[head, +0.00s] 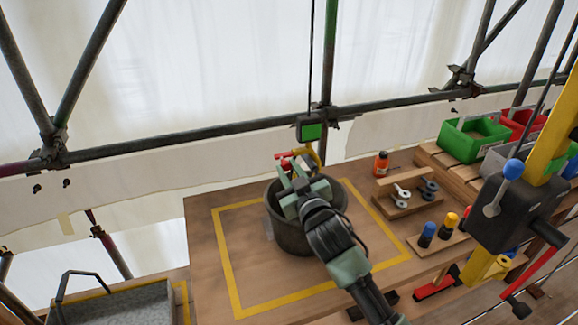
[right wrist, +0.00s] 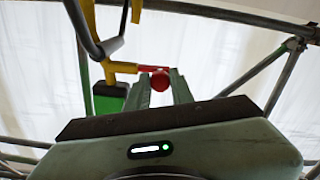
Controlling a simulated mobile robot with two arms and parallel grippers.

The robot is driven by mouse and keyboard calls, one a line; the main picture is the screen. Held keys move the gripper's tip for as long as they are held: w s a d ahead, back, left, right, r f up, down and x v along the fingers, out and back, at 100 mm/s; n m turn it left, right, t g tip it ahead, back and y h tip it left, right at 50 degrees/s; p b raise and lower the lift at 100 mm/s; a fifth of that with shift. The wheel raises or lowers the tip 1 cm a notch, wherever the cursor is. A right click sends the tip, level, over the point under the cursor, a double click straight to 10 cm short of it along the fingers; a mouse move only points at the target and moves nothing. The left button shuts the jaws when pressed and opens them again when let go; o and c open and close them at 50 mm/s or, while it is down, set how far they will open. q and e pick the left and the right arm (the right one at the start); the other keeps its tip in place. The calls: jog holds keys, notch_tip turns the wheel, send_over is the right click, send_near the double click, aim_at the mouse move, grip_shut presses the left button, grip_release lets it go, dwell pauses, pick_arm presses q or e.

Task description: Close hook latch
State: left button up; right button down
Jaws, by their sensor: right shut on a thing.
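The yellow hook (head: 311,153) hangs over a dark round tub, below a black and green block (head: 310,131) on a cable. In the right wrist view the hook (right wrist: 122,68) shows a red latch bar (right wrist: 150,68) reaching to the right, with a red round knob (right wrist: 160,81). My right gripper (head: 291,168) is above the tub. In the right wrist view its fingers (right wrist: 160,88) are on either side of the red knob and shut on it. A dark loop (right wrist: 98,42) passes by the hook. I cannot tell whether the latch meets the hook tip. My left gripper is not in view.
The dark tub (head: 289,241) stands inside a yellow taped square (head: 231,270) on the wooden table. An orange bottle (head: 381,164), a wooden rack with shackles (head: 402,205) and colored pegs (head: 427,234) are to the right. Scaffold tubes (head: 200,134) run behind.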

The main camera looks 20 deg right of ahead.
jog(key=shift+d+f+n+p, duration=0.6)
jog(key=shift+d+f+n, duration=0.1)
jog(key=shift+n, duration=2.25)
jog(key=shift+d+f+n+p, duration=0.55)
jog(key=shift+d+n+p, duration=0.1)
jog(key=shift+n, duration=2.35)
jog(key=shift+d+f+n+p, duration=0.6)
jog(key=shift+d+f+n, duration=0.1)
jog(key=shift+n, duration=2.25)
jog(key=c, duration=1.2)
grip_release()
